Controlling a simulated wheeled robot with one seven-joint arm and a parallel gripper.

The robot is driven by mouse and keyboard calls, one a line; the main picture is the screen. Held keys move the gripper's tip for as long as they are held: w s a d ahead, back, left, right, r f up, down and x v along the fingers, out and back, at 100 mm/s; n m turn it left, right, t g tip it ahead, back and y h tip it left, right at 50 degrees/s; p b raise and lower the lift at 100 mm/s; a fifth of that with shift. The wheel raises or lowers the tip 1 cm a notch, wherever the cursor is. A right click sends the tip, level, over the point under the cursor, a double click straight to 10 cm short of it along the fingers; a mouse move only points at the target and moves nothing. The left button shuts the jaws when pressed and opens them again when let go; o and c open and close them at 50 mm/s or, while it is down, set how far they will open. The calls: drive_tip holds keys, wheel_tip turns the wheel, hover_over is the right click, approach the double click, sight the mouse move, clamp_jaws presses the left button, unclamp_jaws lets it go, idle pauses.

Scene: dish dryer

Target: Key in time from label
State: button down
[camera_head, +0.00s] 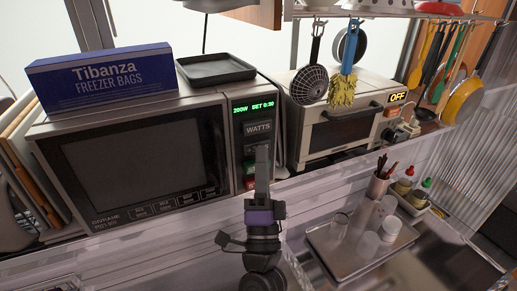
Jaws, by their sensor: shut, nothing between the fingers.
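A microwave (130,165) stands at the left with its door shut. Its green display (253,107) appears to read "200W SET 0:30", though the last digits are small. A "WATTS" button (258,128) sits below the display. My gripper (262,150) is shut and empty, pointing up in front of the control panel just below that button. It hides much of the lower panel; I cannot tell whether it touches. Green and red keys (250,174) show beside it at the left. I make out no label giving a time.
A blue freezer bag box (103,77) and a dark tray (215,69) lie on the microwave. A toaster oven (335,125) marked "OFF" stands at the right, with utensils hanging before it. A metal tray (335,262) with cups is at the lower right.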

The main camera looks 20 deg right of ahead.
drive_tip(key=shift+w, duration=0.5)
idle(0.4)
drive_tip(key=shift+s, duration=1.3)
drive_tip(key=shift+s+p, duration=0.55)
drive_tip(key=shift+s, duration=1.95)
idle(0.5)
drive_tip(key=s, duration=0.3)
drive_tip(key=shift+s+p, duration=0.3)
drive_tip(key=shift+s, duration=0.1)
